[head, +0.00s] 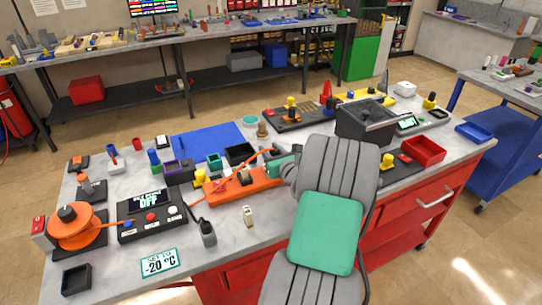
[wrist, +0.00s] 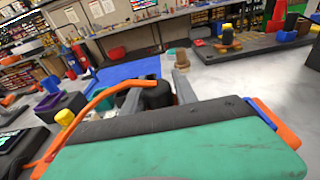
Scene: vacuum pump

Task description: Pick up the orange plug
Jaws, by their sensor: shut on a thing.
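The orange plug (wrist: 148,83) shows in the wrist view as the straight end of a curved orange hose, against a dark round part (wrist: 157,97). My gripper (wrist: 172,82) is shut on it; its grey fingers are partly hidden behind my green and grey wrist. In the head view the orange hose (head: 262,155) rises from the orange-based pump unit (head: 222,187) toward my gripper (head: 275,154). My arm comes in from the lower right and hides part of the grip. The exact contact is too small to tell.
The bench is crowded. A blue mat (head: 208,138) lies behind the pump unit. A black control box (head: 152,214) and an orange reel (head: 76,226) stand at left. A dark grey bin (head: 364,122) and a red tray (head: 423,151) stand at right. Bare bench shows at front left.

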